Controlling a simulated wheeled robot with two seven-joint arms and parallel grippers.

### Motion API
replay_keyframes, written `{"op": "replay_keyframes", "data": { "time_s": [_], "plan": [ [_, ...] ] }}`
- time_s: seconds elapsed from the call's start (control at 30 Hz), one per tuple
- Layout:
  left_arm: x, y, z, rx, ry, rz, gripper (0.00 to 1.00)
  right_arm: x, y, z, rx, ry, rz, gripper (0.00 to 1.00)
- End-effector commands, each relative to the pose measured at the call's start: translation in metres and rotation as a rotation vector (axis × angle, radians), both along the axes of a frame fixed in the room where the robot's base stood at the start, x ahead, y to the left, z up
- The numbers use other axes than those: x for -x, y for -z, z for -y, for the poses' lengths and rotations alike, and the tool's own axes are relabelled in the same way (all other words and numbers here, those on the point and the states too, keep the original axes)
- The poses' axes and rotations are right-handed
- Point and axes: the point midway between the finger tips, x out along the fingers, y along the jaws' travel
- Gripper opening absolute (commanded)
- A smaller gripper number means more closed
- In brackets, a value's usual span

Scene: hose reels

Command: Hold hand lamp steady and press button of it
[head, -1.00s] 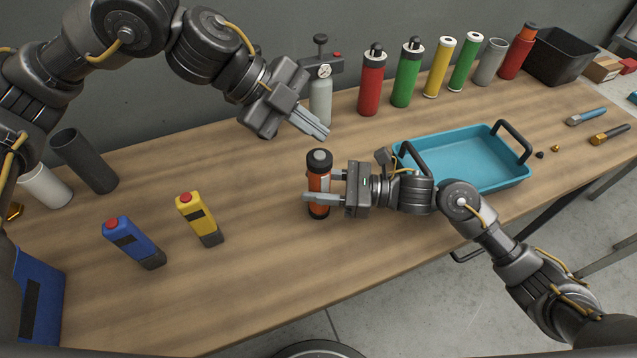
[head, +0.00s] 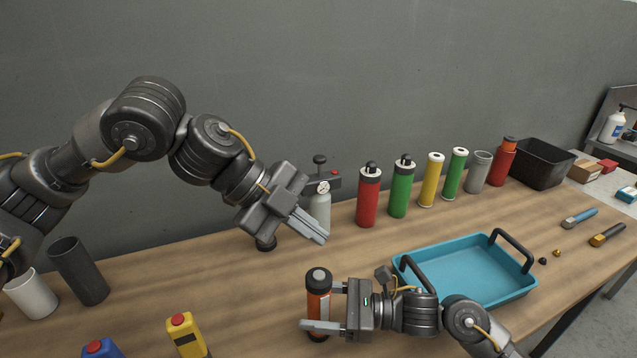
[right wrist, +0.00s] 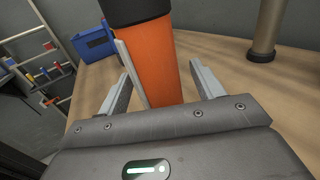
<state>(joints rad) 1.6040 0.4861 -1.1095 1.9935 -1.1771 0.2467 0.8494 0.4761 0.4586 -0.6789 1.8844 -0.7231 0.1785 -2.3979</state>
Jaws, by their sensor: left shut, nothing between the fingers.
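The hand lamp, as I take it, is an orange cylinder (head: 318,303) with a black cap and a grey top. It stands upright on the table and also shows in the right wrist view (right wrist: 155,60), its top cut off there. My right gripper (head: 312,307) is open, its fingers on either side of the lamp's body. In the right wrist view (right wrist: 160,88) a gap shows beside the right finger. My left gripper (head: 318,233) is shut and empty, in the air above and behind the lamp. The button is not clearly seen.
A blue tray (head: 440,297) with black handles is right of the lamp. Red (head: 368,200) and green (head: 401,190) cylinders and a gauge bottle (head: 320,208) stand behind. Yellow (head: 186,335) and blue (head: 101,349) red-buttoned devices are at left. Bare table lies between.

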Motion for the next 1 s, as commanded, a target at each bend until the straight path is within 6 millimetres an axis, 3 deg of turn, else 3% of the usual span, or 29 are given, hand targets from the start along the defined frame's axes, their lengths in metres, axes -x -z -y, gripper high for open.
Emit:
{"op": "replay_keyframes", "data": {
  "time_s": [0.3,0.7,1.0],
  "plan": [
    [0.000,0.000,0.000,0.000,0.000,0.000,0.00,0.000,0.000,0.003,0.001,0.001,0.000,0.68],
    [0.000,0.000,0.000,0.000,0.000,0.000,0.00,0.006,0.001,0.061,0.002,0.002,0.000,0.68],
    [0.000,0.000,0.000,0.000,0.000,0.000,0.00,0.008,0.000,0.075,-0.001,-0.001,0.000,0.68]
  ]
}}
